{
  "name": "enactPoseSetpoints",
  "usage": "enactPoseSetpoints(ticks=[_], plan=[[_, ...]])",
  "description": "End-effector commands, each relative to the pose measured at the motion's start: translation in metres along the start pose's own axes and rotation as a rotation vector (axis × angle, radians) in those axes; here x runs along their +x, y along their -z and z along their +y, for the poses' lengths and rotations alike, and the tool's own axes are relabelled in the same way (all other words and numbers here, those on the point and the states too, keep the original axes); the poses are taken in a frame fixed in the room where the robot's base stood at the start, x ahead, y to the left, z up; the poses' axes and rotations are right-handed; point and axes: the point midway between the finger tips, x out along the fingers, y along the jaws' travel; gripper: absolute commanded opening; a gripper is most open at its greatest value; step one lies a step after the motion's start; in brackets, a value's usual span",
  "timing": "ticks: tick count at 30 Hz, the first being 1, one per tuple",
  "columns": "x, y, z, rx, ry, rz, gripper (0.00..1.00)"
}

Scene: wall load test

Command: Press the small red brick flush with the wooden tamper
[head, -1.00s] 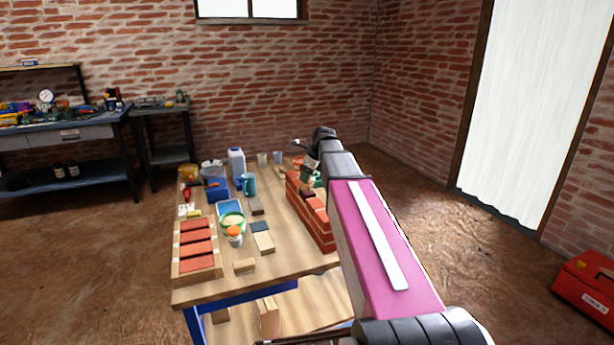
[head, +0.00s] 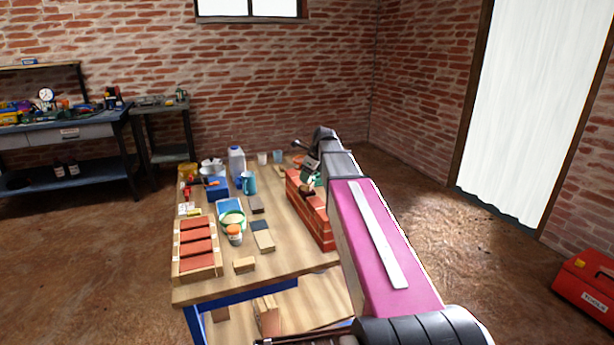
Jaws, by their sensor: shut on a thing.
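A low wall of red bricks (head: 318,222) stands along the right side of the wooden workbench (head: 285,262). My gripper (head: 309,184) is over the far part of the wall, small in the picture. It is shut on a small brown wooden piece, which looks like the wooden tamper (head: 306,191), close above the wall top. I cannot tell whether the tamper touches a brick. I cannot single out the small red brick; the gripper and my arm hide part of the wall.
A wooden tray (head: 183,268) with several red bricks is at the front left of the bench.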

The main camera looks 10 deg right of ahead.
Motion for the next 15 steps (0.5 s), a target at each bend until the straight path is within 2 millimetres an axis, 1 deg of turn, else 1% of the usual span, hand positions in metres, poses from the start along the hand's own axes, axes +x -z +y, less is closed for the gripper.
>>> enactPoseSetpoints(ticks=[15], plan=[[0.0036, 0.0015, 0.0, 0.0, 0.0, 0.0, 0.11]])
